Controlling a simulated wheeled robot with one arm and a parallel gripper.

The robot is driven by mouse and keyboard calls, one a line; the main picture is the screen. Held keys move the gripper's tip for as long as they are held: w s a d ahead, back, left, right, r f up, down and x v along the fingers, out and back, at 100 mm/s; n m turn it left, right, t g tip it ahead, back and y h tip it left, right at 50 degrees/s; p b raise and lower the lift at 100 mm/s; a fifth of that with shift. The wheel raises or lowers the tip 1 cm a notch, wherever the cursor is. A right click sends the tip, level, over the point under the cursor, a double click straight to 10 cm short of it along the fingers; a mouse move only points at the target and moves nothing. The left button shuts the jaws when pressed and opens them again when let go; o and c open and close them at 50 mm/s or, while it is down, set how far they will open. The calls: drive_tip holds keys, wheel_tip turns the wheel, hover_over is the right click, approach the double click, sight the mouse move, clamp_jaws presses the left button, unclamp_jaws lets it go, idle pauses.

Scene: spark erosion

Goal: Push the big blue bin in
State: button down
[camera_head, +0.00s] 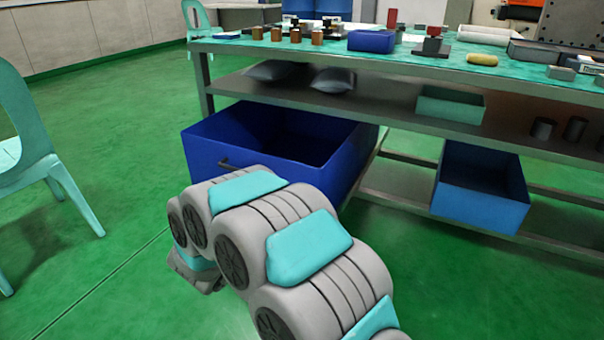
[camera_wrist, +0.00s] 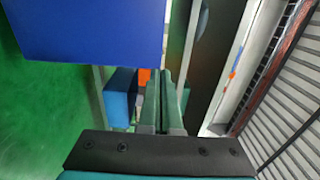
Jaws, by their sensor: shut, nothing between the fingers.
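The big blue bin (camera_head: 255,170) is an open-topped, dark blue box low under the workbench. It sticks out in front of the bench and looks empty where I can see inside. A small dark handle (camera_head: 224,163) shows on its front. My arm covers part of its lower front in the head view. In the wrist view a large blue face (camera_wrist: 90,28), most likely this bin, fills the upper left. My gripper (camera_wrist: 161,75) is shut and empty, to the right of that face in the wrist view; I cannot tell whether it touches. The head view does not show the fingers clearly.
The workbench (camera_head: 400,62) carries blocks, cylinders and a small blue box. Its shelf (camera_head: 390,98) holds grey cushions and a green tray (camera_head: 450,105). A smaller blue bin (camera_head: 480,200) sits below right. A teal chair (camera_head: 30,150) stands left; the green floor between is free.

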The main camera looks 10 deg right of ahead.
sight(306, 167)
drive_tip(key=x, duration=1.2)
drive_tip(key=b+x, duration=0.1)
drive_tip(key=x, duration=1.9)
drive_tip(key=shift+w+r, duration=0.1)
drive_tip(key=shift+r, duration=0.2)
drive_tip(key=shift+f+b, duration=0.1)
drive_tip(key=shift+b, duration=0.2)
